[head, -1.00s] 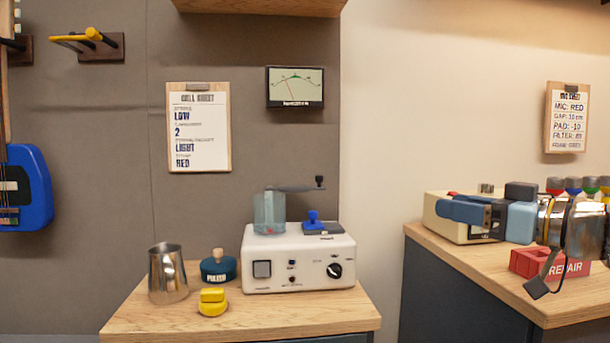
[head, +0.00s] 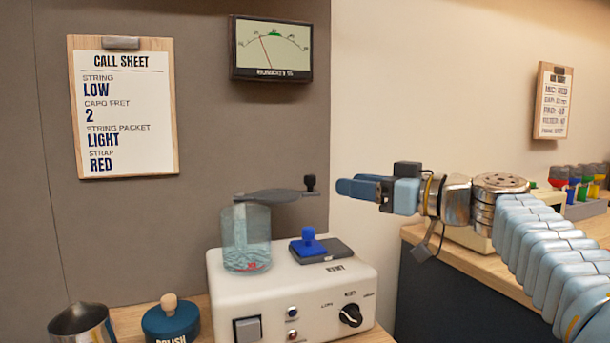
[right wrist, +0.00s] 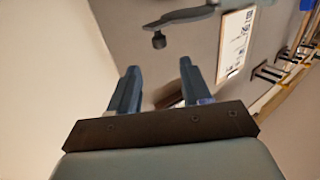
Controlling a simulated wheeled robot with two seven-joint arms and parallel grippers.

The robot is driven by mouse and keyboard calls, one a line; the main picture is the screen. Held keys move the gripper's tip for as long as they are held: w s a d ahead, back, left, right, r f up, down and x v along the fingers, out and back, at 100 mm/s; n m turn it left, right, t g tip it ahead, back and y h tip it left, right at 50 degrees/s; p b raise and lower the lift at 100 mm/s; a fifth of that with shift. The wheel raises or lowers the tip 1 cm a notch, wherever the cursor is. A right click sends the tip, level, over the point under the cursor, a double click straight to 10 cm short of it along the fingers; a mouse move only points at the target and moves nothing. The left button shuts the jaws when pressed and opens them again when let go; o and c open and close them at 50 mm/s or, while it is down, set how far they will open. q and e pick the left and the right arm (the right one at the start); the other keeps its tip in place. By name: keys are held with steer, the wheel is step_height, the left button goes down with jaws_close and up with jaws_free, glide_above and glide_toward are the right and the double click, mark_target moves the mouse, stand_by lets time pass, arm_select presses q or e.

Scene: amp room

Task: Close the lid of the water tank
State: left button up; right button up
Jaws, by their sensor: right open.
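The clear bluish water tank (head: 246,240) stands on the left of a white machine (head: 300,298). Its dark grey lid (head: 272,195) lies level at the top of the tank and reaches out to the right. A black knob (head: 310,183) stands up at the lid's right end. I cannot tell whether the lid seals the rim. My right gripper (head: 355,188) is open and empty, just right of the knob and apart from it, pointing left. In the right wrist view the knob (right wrist: 159,40) and lid (right wrist: 185,16) show beyond the open fingers (right wrist: 157,85). My left gripper is out of view.
A blue knob on a dark plate (head: 307,245) sits on the machine right of the tank. A polish tin (head: 170,320) and a metal pitcher (head: 80,322) stand at the lower left. A second bench (head: 470,265) is at the right, under my right arm.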

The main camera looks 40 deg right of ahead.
mark_target(315, 179)
steer(key=p+x, duration=0.2)
steer(key=x, duration=0.8)
steer(key=shift+w+a, duration=0.15)
steer(key=shift+w, duration=0.2)
steer(key=shift+c, duration=0.3)
jaws_close()
